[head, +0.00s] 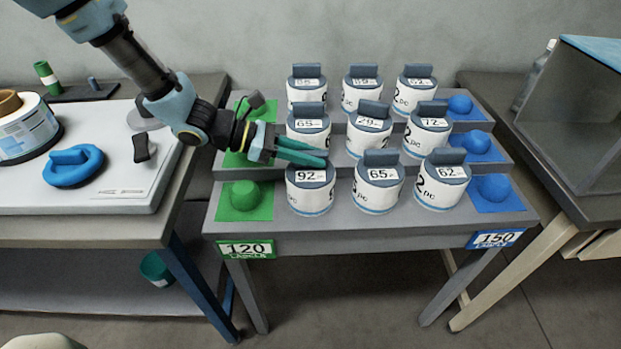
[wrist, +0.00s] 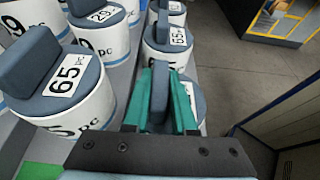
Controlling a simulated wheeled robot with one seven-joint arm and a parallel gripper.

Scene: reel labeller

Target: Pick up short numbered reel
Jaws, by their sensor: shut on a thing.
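White reels with dark blue-grey tops, upright handles and number labels stand on a stepped grey stand (head: 350,217). My gripper (head: 325,155) comes in from the left over the front-left reel, labelled 92 (head: 311,198). In the wrist view my gripper (wrist: 164,78) has its green fingers closed on both sides of this reel's handle (wrist: 159,100). The fingers and palm hide much of the reel there. It appears to still sit on the front step. Beside it in the front row are reels labelled 65 (head: 379,197) and 62 (head: 441,194).
More reels fill the middle and back steps, close behind the held one; a 65 reel (wrist: 75,100) is nearest. Green mats with a green knob (head: 244,195) lie left, blue knobs (head: 494,187) right.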

